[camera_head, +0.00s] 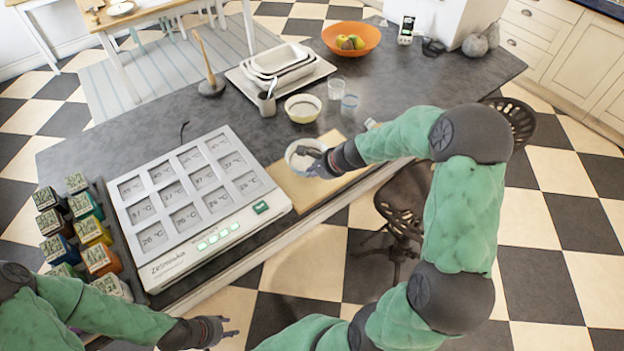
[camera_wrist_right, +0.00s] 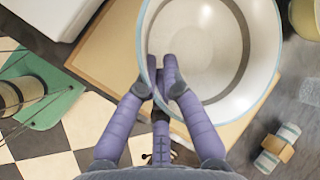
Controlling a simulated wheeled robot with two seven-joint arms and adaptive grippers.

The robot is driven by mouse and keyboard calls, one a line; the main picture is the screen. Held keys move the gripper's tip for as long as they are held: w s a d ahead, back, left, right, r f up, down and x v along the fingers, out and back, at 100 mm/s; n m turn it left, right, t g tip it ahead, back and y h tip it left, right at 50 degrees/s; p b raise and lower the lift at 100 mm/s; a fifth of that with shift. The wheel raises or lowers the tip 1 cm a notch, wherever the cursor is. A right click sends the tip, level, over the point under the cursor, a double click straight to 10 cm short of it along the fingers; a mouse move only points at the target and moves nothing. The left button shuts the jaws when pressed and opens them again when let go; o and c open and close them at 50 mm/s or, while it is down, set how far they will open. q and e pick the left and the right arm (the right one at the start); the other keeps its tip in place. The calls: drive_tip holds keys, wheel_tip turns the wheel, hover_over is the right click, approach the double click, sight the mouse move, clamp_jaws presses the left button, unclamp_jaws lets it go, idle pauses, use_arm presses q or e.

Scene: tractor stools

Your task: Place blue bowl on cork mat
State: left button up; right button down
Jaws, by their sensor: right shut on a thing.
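The blue bowl, pale inside with a light blue rim (camera_head: 301,148), is over the far part of the cork mat (camera_head: 301,195). My right gripper (camera_head: 318,163) is shut on the near side of its rim. In the right wrist view the bowl (camera_wrist_right: 208,55) looks roughly level and empty, with the gripper fingertips (camera_wrist_right: 165,80) pinching its wall. The mat (camera_wrist_right: 100,58) shows beside and below it. I cannot tell whether the bowl's base touches the mat. My left gripper (camera_head: 230,328) is empty, its fingers apart, over the floor by the counter's front edge.
A yellowish bowl (camera_head: 303,108) and clear glasses (camera_head: 336,88) stand just behind. A white panel of temperature tiles (camera_head: 200,195) lies left of the mat. A metal stool (camera_head: 405,205) stands by the front edge. An orange fruit bowl (camera_head: 351,36) sits farther back.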

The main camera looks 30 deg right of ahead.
drive_tip(key=shift+w+f+b, duration=0.2)
drive_tip(key=shift+f+b, duration=0.6)
drive_tip(key=shift+f, duration=0.9)
drive_tip(key=shift+f, duration=0.15)
drive_tip(key=c, duration=1.4)
unclamp_jaws()
drive_tip(key=shift+r, duration=0.2)
drive_tip(key=p+v, duration=0.3)
drive_tip(key=v, duration=0.9)
drive_tip(key=shift+f+p, duration=0.1)
drive_tip(key=shift+p, duration=0.3)
